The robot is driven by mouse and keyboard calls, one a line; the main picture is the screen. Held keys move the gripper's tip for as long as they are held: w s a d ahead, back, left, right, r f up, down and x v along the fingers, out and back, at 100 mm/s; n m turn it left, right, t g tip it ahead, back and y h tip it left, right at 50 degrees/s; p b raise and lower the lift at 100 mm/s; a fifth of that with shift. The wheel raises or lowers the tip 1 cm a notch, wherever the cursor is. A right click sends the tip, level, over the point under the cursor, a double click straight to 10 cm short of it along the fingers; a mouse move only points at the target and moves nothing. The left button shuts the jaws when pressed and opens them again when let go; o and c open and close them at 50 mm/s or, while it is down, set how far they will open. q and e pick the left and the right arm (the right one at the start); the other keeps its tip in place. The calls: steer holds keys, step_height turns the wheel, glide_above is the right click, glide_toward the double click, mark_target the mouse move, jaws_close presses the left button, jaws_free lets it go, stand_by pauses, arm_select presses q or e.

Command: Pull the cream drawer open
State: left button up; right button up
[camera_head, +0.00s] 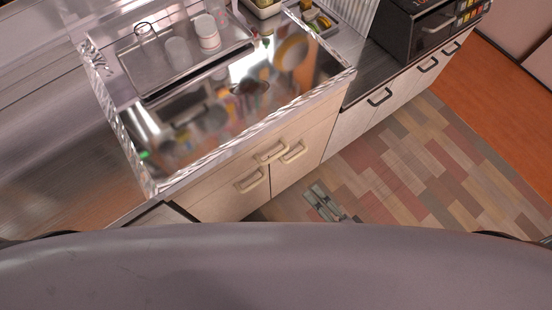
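The cream drawer (238,165) is a narrow front under the glossy dish dryer, with a pale bar handle (271,151). It looks shut, its face about level with the cream doors below. My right gripper (318,193) is small and grey in this view. It shows over the floor in front of the cabinet, to the right of the drawer handle and apart from it. It holds nothing that I can see, and its finger gap is too small to judge. My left gripper is out of view.
Two cream doors with handles (251,180) and (293,152) sit below the drawer. The shiny dish dryer (240,92) stands above. White cabinets with dark handles (379,97) continue right, under a black appliance (425,28). The patchwork floor (430,165) is clear.

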glide_toward(276, 156)
steer(key=x, duration=1)
steer(key=shift+w+f, duration=0.1)
steer(key=shift+f, duration=0.25)
jaws_close()
stand_by(0.4)
